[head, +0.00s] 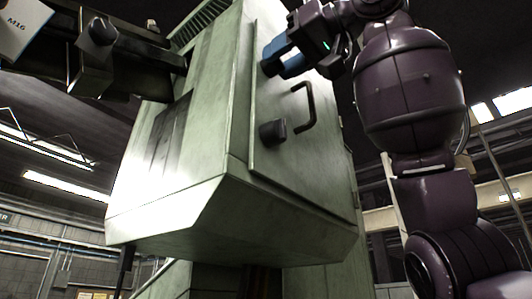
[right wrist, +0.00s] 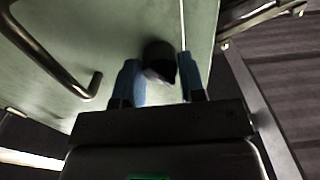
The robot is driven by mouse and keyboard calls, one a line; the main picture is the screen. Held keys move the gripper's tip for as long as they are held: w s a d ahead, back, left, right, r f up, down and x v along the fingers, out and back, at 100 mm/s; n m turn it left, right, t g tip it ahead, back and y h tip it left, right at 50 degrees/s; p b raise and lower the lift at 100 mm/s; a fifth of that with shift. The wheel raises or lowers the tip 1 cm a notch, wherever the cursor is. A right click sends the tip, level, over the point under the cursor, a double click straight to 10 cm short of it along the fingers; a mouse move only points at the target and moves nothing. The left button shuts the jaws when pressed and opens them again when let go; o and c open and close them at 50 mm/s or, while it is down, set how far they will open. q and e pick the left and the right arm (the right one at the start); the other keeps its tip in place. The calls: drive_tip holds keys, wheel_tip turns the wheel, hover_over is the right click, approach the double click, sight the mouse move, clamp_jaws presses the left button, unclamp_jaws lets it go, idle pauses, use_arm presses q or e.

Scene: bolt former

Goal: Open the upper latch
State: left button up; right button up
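The upper latch (right wrist: 159,60) is a dark, rounded knob on the pale green cabinet door (head: 285,165). In the right wrist view it sits between the two blue fingertips of my right gripper (right wrist: 158,82), nearer the right one. The fingers are apart, one on each side of it; whether either touches it I cannot tell. In the head view my right gripper (head: 284,60) is at the door's upper part, and the latch is mostly hidden by the fingers. My left gripper is not in view.
A dark bar handle (head: 308,107) stands out from the door, below the gripper. A lower latch (head: 273,132) sits near the door's left edge. A dark machine part (head: 100,62) with an M16 label juts in at upper left.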

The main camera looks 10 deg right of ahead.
clamp_jaws()
drive_tip(key=shift+f+m+b, duration=0.15)
drive_tip(key=shift+m+b, duration=0.8)
drive_tip(key=shift+m, duration=0.25)
drive_tip(key=shift+m+b, duration=0.3)
drive_tip(key=shift+m, duration=0.5)
drive_tip(key=m+b, duration=0.1)
drive_tip(key=m, duration=0.1)
drive_tip(key=shift+m, duration=0.9)
drive_tip(key=o, duration=0.7)
unclamp_jaws()
